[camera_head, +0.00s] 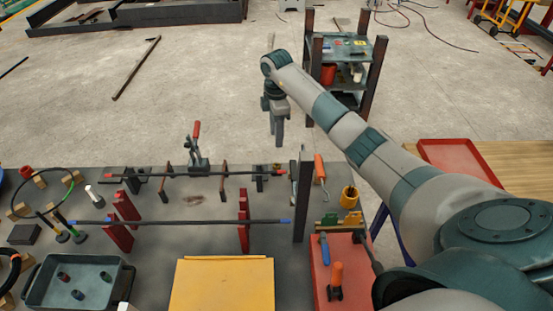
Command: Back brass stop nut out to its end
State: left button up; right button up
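My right gripper (277,138) hangs from the arm that comes in from the right, fingers pointing down. It shows above the far edge of the dark workbench (200,205), near the upper bar's right end. Its fingers are seen nearly edge-on, so any gap between them is unclear. The upper dark bar (220,174) lies across several stands, with a red end at the right beside a dark upright post (303,195). I cannot make out a brass nut for certain; small brass-yellow pieces (328,221) stand right of the post. My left gripper is not in view.
A second bar (180,221) with blue ends rests on red supports (244,220). A shelf cart (345,65) stands behind on open floor.

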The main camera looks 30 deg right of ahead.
aim_at(276, 165)
notch_tip(276, 165, down, 13)
jog(key=p, duration=0.3)
jog(key=shift+f, duration=0.1)
grip_shut()
